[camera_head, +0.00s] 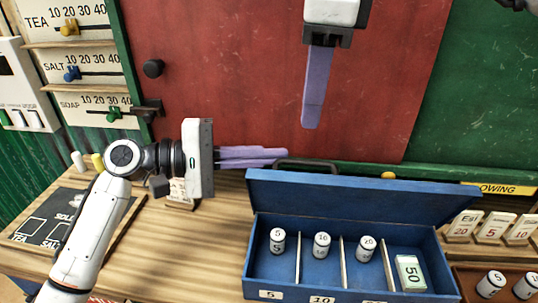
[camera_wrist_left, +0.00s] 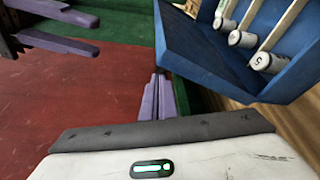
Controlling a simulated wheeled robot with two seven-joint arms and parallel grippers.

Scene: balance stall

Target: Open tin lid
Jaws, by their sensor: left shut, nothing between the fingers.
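The blue tin (camera_head: 350,275) stands on the counter at the lower right. Its lid (camera_head: 345,200) is swung up along the back edge, and the compartments show. A dark handle (camera_head: 305,163) is at the lid's top edge. My left gripper (camera_head: 282,156) is shut and empty, its purple fingers beside the lid's upper left corner; I cannot tell whether they touch it. In the left wrist view the fingers (camera_wrist_left: 158,82) point past the blue tin (camera_wrist_left: 205,62). My right gripper (camera_head: 311,124) hangs above, behind the lid; the wrist view shows its fingers (camera_wrist_left: 95,36) apart, with nothing between.
Several white weights (camera_head: 322,245) and a green block marked 50 (camera_head: 410,272) sit in the tin. A brown tray (camera_head: 470,275) and number cards (camera_head: 492,228) are at the right. A dark board (camera_head: 75,215) lies at the left. A red panel (camera_head: 240,70) stands behind.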

